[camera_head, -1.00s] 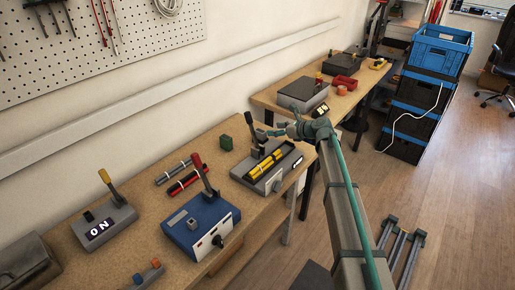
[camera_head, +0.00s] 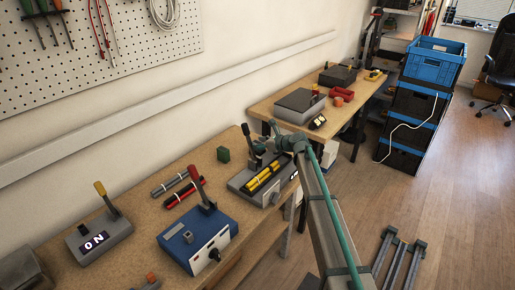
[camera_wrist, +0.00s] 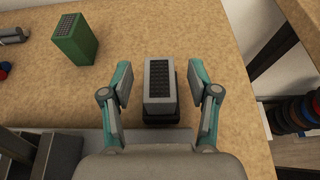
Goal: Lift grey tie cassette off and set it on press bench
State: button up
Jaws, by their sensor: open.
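The grey tie cassette (camera_wrist: 158,98) shows in the wrist view as an upright grey block with a dark gridded top, on a black base at the wooden bench. My gripper (camera_wrist: 160,72) is open, with one finger on each side of the cassette and a visible gap at both sides. In the head view my gripper (camera_head: 277,147) is at the back of the machine with yellow bundles (camera_head: 262,178); the cassette cannot be made out clearly there. Which bench is the press bench is not marked. The far bench (camera_head: 262,104) carries a dark grey flat machine (camera_head: 299,104).
A blue lever box (camera_head: 197,238) and cable bundles (camera_head: 184,191) are on the near bench. Stacked crates (camera_head: 412,115) stand right of the far bench. Floor lies between.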

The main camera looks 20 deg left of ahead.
jog(key=shift+x, duration=1.5)
grip_shut()
